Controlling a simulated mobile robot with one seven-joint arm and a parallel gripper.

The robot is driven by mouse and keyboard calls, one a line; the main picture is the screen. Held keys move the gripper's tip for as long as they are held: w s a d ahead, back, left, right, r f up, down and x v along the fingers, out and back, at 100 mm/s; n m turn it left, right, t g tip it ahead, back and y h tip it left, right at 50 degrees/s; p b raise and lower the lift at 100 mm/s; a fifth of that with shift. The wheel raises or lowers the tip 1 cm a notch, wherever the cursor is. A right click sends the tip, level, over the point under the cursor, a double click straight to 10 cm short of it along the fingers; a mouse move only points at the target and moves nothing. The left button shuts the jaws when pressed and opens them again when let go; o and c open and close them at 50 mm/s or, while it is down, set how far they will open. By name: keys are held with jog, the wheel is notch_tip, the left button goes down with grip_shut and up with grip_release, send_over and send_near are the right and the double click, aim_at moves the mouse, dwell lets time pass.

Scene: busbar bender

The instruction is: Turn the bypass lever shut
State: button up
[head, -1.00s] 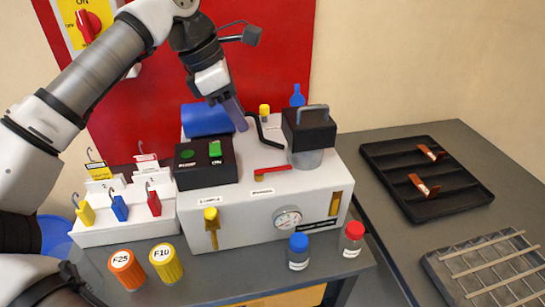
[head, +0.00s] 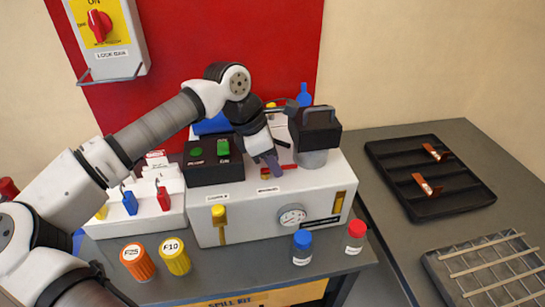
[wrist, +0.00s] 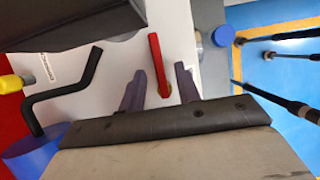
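A red lever (head: 289,167) lies on the top of the white machine (head: 262,208), beside a small label that I cannot read. I take it for the bypass lever. My gripper (head: 272,172) points down over it and hides part of it in the head view. In the wrist view the red lever (wrist: 156,58) runs lengthwise between my two fingers (wrist: 159,72), with a gap on each side. The gripper is open and holds nothing. Its exact height over the lever is hard to tell.
A black box with green buttons (head: 200,173) stands left of my gripper, and a dark block with a handle (head: 316,132) stands right. A bent black rod (wrist: 66,92) is close by in the wrist view. Jars (head: 302,248) stand in front.

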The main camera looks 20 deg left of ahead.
jog(key=shift+c, duration=0.3)
grip_shut()
